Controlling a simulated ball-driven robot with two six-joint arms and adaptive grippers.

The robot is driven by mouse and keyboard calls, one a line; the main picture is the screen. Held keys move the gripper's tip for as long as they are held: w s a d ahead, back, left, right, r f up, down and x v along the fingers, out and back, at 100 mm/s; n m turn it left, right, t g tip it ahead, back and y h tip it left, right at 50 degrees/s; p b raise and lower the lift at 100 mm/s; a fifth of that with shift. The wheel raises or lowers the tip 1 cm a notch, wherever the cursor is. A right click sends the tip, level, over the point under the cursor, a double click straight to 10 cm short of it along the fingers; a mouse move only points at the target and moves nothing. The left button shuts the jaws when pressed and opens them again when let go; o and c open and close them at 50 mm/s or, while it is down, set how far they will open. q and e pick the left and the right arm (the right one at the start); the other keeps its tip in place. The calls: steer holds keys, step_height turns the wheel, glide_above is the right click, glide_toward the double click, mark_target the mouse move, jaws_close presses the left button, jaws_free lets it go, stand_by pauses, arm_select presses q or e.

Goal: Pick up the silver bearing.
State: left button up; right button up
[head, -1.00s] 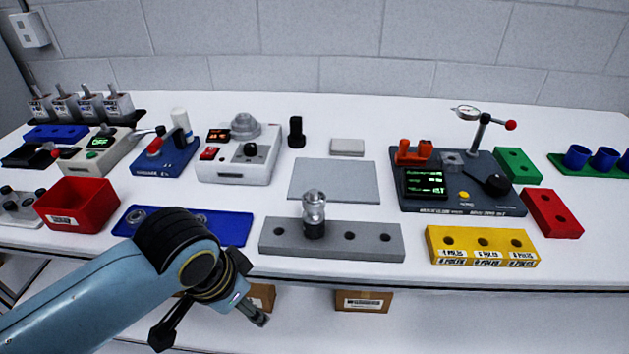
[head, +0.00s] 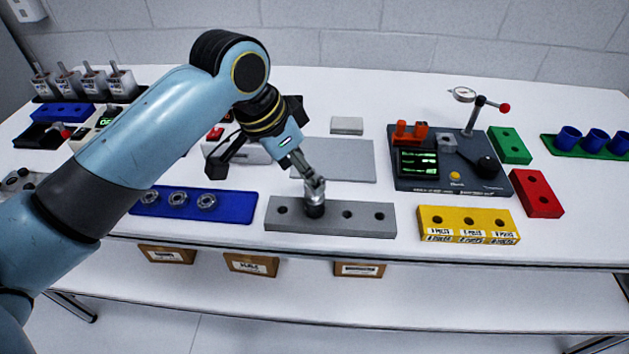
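My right gripper is not in view.
A grey mat (head: 345,160) lies behind the block. My arm partly hides the devices at left. The table's front edge is close to the tray.

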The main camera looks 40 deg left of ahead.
arm_select(q)
steer(key=x, duration=0.3)
steer(key=shift+w+d+f, duration=0.1)
steer(key=shift+w+f, duration=0.15)
steer(key=shift+f, duration=0.05)
steer(key=c, duration=1.3)
steer(key=shift+r, duration=0.1)
